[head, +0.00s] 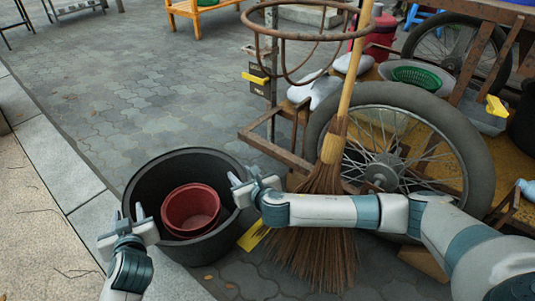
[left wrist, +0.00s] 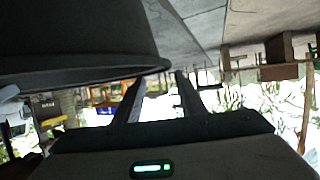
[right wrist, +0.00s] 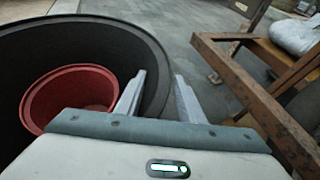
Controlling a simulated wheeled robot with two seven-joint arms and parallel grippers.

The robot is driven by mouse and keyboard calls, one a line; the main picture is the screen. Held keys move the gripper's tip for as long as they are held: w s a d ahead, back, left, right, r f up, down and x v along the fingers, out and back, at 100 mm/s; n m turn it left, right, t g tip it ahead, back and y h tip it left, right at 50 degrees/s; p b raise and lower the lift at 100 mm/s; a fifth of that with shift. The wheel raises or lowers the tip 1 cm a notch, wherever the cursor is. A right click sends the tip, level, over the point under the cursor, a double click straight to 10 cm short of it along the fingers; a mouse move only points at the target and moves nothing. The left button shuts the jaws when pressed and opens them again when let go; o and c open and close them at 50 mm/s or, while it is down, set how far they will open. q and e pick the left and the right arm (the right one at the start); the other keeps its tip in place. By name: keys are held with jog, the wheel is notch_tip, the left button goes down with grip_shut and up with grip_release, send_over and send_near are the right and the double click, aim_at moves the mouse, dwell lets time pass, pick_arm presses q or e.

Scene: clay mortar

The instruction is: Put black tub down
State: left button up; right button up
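The black tub (head: 139,178) appears upright on the paving at the kerb, with a red pot (head: 190,208) inside it. Its underside is hidden. My left gripper (head: 129,212) is at the tub's left rim with its fingers apart; in the left wrist view the tub (left wrist: 80,45) fills the upper left, beside the open fingers (left wrist: 160,80). My right gripper (head: 244,178) is at the right rim, fingers apart. In the right wrist view the tub's rim (right wrist: 158,65) runs between the open fingers (right wrist: 160,78), with a gap visible beside the rim. The red pot (right wrist: 70,95) shows there too.
A straw broom (head: 322,185) and a cart with a large spoked wheel (head: 460,140) stand just right of the tub, close to my right arm. A rusty metal frame (right wrist: 255,90) is right of my right gripper. Open paving (head: 150,85) lies behind the tub.

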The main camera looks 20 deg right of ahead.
jog(key=shift+s, duration=0.1)
jog(key=v, duration=1.1)
jog(key=shift+s, duration=0.35)
jog(key=shift+d+r, duration=0.15)
